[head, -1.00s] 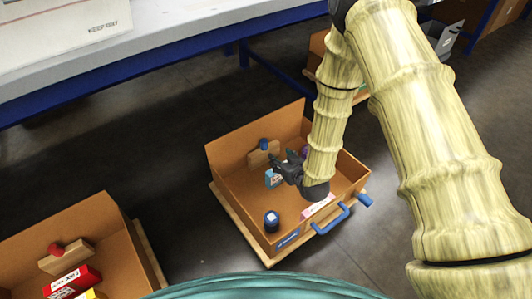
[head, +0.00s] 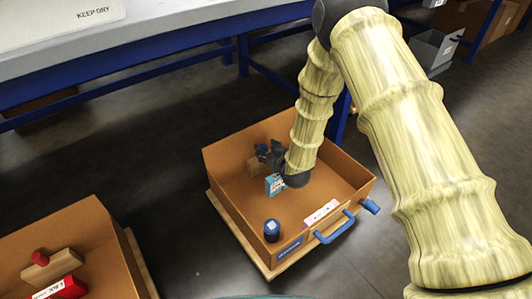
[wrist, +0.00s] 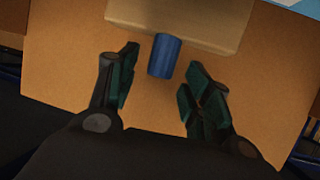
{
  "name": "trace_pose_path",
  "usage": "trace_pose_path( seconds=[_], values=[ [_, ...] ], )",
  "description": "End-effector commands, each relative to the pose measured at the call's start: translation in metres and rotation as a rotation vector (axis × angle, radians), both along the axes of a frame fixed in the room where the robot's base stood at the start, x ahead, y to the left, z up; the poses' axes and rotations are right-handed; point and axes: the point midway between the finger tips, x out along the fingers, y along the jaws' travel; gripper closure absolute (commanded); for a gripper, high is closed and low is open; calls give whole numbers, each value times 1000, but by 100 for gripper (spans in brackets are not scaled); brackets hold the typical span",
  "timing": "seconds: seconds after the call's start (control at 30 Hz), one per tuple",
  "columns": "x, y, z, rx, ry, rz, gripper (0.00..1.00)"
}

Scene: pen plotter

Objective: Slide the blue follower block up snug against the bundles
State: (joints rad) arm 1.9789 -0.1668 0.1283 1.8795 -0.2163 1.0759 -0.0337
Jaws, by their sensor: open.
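The follower block is a wooden block with a blue round knob, in the brown open-topped drawer (head: 235,203). In the wrist view the wooden block (wrist: 185,18) lies at the top, and its blue knob (wrist: 164,55) sits between my open fingers, with gaps on both sides. My gripper (wrist: 160,80) is open and empty. In the head view my gripper (head: 268,153) is over the block near the drawer's back wall and hides the knob. A light-blue printed bundle (head: 274,184) stands just in front of the block. Part of it shows in the wrist view (wrist: 300,4).
A dark-blue can (head: 272,230) stands in the drawer's front corner. A blue handle (head: 335,228) is on the drawer front. Another brown drawer (head: 100,240) at left holds a wooden block with a red knob (head: 39,257) and a red box (head: 65,288). A blue-framed table (head: 150,70) stands behind.

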Motion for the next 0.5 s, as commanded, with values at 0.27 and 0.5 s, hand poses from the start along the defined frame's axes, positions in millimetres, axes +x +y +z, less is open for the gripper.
trace_pose_path(
  seconds=[0.27, 0.5],
  values=[
    [8, 4, -3, 0, 1, 0, 51],
    [8, 4, -3, 0, 1, 0, 61]
  ],
)
